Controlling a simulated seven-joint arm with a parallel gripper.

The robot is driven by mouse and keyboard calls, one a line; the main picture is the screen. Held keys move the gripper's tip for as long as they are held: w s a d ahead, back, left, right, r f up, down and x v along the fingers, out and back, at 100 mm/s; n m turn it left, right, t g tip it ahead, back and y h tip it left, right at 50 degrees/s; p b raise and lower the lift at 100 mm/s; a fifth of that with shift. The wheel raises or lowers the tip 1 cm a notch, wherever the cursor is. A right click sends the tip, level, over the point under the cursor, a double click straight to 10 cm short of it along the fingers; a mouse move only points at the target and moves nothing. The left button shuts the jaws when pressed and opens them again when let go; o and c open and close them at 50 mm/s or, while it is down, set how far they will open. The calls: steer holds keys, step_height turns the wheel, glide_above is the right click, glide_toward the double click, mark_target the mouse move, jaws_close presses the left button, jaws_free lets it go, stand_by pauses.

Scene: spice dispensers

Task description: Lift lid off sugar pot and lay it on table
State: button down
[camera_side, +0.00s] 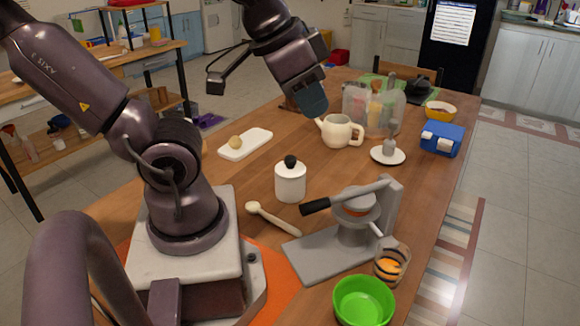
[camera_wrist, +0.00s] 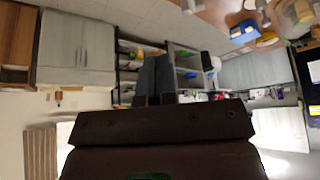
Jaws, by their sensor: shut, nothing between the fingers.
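The white sugar pot (camera_side: 290,186) stands upright on the wooden table, in the middle of the side view. Its lid (camera_side: 290,166), with a round black knob, sits on top of it. My gripper (camera_side: 314,108) is shut and empty. It is in the air above the pot, up and slightly right of it in the side view, and apart from the lid. The gripper's fingers (camera_wrist: 154,76) also show in the wrist view, pointing out over the room. I cannot make out the pot or lid in the wrist view.
A white teapot (camera_side: 341,133) stands behind the pot. A white board (camera_side: 262,146), a pale spoon (camera_side: 270,217) and a grey press (camera_side: 330,255) surround it. A green bowl (camera_side: 363,301) is at the front. Bare table (camera_side: 240,184) lies left of the pot.

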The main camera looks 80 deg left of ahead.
steer(key=shift+c, duration=0.8)
jaws_free()
